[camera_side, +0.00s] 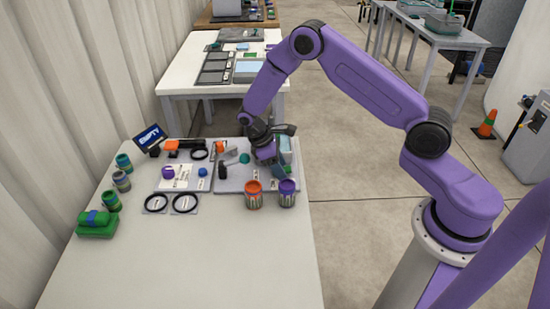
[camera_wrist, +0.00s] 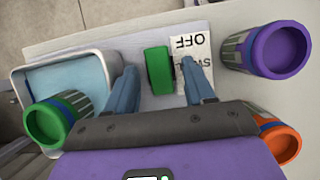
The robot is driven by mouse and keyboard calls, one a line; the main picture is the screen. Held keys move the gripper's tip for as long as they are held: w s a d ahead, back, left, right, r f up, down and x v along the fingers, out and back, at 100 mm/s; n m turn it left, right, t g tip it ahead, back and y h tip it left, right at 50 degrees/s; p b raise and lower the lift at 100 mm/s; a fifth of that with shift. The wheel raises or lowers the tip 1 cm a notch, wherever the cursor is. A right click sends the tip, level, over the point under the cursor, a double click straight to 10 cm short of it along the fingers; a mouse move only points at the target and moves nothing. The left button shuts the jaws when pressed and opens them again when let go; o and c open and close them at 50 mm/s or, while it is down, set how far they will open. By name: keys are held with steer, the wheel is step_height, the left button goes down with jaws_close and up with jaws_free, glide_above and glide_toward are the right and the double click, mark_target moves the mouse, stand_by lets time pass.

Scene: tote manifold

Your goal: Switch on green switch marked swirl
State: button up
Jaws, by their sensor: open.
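In the wrist view the green switch (camera_wrist: 158,70) is a narrow upright green block on the table side. It stands between the two spread fingers of my gripper (camera_wrist: 160,88), with a visible gap on each side. A white label (camera_wrist: 191,45) right of it reads "OFF" upside down. A second word beginning "SW" is partly covered by the right finger. In the side view my gripper (camera_side: 265,158) points down over the grey panel at the back of the table. I cannot make out the green switch there, and I cannot tell whether a finger touches it.
A purple can (camera_wrist: 280,50) and an orange can (camera_wrist: 277,140) stand right of the gripper. A tray with a blue inside (camera_wrist: 65,78) and a green can (camera_wrist: 55,120) lie left. The table front (camera_side: 190,260) is clear.

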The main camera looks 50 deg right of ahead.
steer(key=v, duration=1.7)
steer(key=shift+r, duration=0.2)
steer(key=s+a+r+n+t+y, duration=0.1)
steer(key=s+a+r, duration=0.2)
steer(key=s, duration=0.6)
steer(key=s+a+r+n+t+y, duration=0.1)
steer(key=s+a+r+t, duration=0.2)
steer(key=s, duration=0.5)
steer(key=s+d+y, duration=0.1)
steer(key=s+d, duration=0.1)
steer(key=s, duration=0.7)
steer(key=s+d+n+y, duration=0.1)
steer(key=s+d, duration=0.2)
steer(key=s, duration=0.7)
steer(key=shift+d+n, duration=0.25)
steer(key=shift+n, duration=0.05)
